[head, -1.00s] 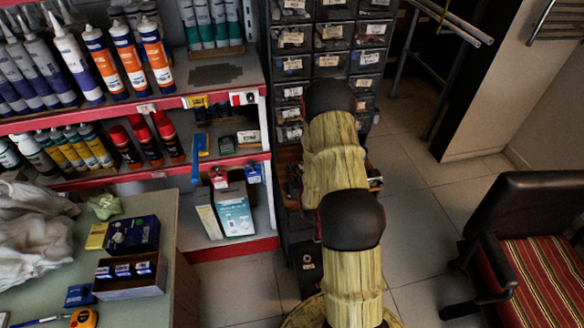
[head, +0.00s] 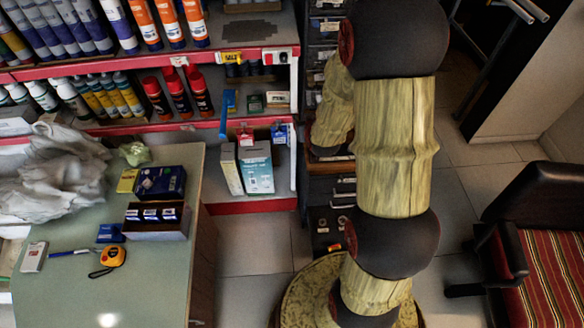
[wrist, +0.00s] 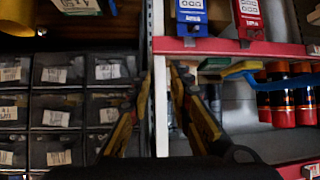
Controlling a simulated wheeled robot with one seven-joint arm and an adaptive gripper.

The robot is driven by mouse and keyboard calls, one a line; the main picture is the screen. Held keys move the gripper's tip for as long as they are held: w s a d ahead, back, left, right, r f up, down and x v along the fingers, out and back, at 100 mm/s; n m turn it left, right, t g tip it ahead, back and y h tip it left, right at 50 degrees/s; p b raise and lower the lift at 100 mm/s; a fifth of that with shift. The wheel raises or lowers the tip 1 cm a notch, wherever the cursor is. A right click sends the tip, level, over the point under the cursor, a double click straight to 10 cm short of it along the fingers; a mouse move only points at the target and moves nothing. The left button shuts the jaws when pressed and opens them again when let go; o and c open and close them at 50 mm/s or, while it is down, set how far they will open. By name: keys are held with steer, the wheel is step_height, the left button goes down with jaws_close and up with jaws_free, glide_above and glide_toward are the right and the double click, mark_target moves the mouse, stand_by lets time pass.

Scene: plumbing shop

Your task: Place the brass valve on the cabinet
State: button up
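I cannot make out a brass valve in either view. My gripper (wrist: 160,73) shows in the wrist view as two yellow-and-black fingers, apart, with nothing visible between them. A white shelf post stands behind the gap. In the head view my gripper is hidden behind my arm. The dark drawer cabinet (wrist: 72,105) with labelled drawers fills the left of the wrist view. In the head view it is mostly behind my arm, with a strip of drawers (head: 322,55) showing. A low green-topped cabinet (head: 165,270) stands at the left.
The green top holds a white cloth (head: 60,180), a box with small packs (head: 157,220) and a tape measure (head: 113,257); its front is mostly bare. Red-edged shelves (head: 150,62) hold tubes and cans. A black chair (head: 540,210) is at right, with tiled floor between.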

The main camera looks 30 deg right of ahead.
steer(key=s+a+r+n+g+y, duration=0.1)
steer(key=s+a+r, duration=0.4)
steer(key=a+r, duration=0.25)
steer(key=s+a+r+n+g+y, duration=0.1)
steer(key=s+a+r, duration=0.45)
steer(key=r, duration=0.25)
steer(key=s+a+r+g, duration=0.1)
steer(key=s+a+r, duration=0.2)
steer(key=s, duration=0.6)
steer(key=s+a+r+n+g+y, duration=0.1)
steer(key=s+a+r, duration=0.2)
steer(key=s, duration=0.6)
steer(key=shift+a+r+n+g+y, duration=0.3)
steer(key=shift+a+g, duration=0.1)
steer(key=shift+a, duration=0.65)
